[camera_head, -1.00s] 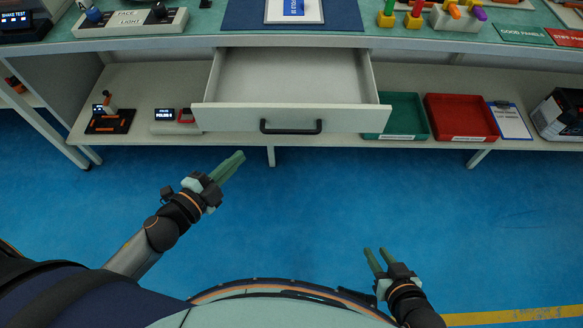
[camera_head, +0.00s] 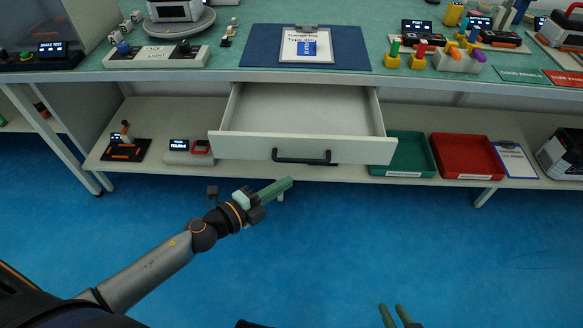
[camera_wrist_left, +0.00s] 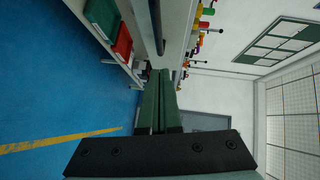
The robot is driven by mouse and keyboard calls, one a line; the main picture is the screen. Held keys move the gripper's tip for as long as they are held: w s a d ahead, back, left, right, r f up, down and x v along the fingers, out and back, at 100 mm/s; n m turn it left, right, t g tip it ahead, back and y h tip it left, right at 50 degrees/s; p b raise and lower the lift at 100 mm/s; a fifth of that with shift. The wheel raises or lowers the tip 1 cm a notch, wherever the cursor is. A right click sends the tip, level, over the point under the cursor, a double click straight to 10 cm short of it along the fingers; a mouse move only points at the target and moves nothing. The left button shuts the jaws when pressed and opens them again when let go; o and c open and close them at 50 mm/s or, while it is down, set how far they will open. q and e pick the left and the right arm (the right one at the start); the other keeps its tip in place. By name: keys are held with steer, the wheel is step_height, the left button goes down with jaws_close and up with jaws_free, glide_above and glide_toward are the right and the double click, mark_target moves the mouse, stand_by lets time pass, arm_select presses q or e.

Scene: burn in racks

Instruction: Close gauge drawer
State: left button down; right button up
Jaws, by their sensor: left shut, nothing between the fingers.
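The gauge drawer (camera_head: 232,147) is a pale drawer under the bench, pulled out and empty inside. Its dark bar handle (camera_head: 302,157) is on the front panel. My left gripper (camera_head: 289,183) is shut and empty, just in front of and below the handle in the head view, with a gap that I cannot judge exactly. In the left wrist view the shut green fingers (camera_wrist_left: 160,75) point along the drawer front, with the dark handle (camera_wrist_left: 157,25) close by their tips. My right gripper (camera_head: 391,312) shows only its two fingertips, spread apart, at the bottom edge.
A green tray (camera_head: 404,173) and a red tray (camera_head: 468,174) stand on the lower shelf to the right of the drawer. A clipboard (camera_head: 515,162) lies beyond them. Small devices (camera_head: 180,146) sit on the shelf to the left. The blue floor in front is clear.

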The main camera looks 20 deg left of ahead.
arm_select(q)
steer(key=w+f+b, duration=0.1)
steer(key=w, duration=0.5)
steer(key=shift+d+f, duration=0.1)
